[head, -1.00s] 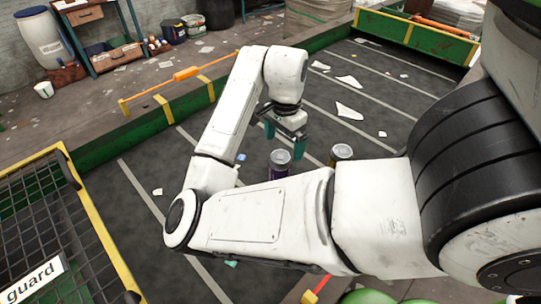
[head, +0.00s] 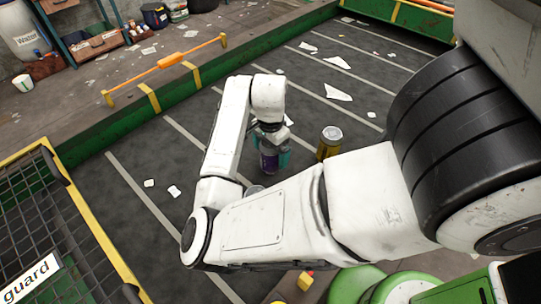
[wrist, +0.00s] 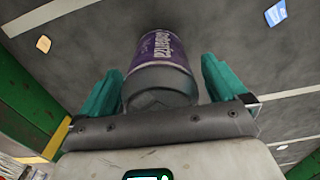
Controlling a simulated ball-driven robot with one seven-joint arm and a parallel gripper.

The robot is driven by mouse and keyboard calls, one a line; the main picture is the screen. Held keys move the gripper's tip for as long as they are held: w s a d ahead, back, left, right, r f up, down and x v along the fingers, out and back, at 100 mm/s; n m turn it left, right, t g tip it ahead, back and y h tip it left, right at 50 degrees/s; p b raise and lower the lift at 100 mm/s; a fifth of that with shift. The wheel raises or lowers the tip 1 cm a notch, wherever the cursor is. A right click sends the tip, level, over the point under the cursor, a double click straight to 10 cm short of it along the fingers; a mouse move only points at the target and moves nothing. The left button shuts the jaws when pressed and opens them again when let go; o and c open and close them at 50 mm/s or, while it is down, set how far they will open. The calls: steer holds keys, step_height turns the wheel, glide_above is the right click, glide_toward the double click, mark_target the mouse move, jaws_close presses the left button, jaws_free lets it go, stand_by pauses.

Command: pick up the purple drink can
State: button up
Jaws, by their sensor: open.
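The purple drink can (wrist: 160,52) is between the two teal fingers of my gripper (wrist: 163,85) in the wrist view, with dark gaps showing on both sides. Its near end is grey and close to the gripper's palm. In the head view the purple can (head: 269,163) stands on the dark belt, its top hidden under my wrist. My gripper (head: 271,155) is open around it in that view, with a teal finger showing on each side. The fingers do not appear closed on the can.
A yellow can (head: 329,145) with a silver top stands on the belt just right of the gripper. Another silver-topped object (head: 254,190) is partly hidden behind my forearm. White scraps (head: 338,93) lie on the belt. A green side wall (head: 120,128) runs along the left.

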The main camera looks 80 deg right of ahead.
steer(key=shift+f, duration=0.2)
steer(key=c, duration=1.1)
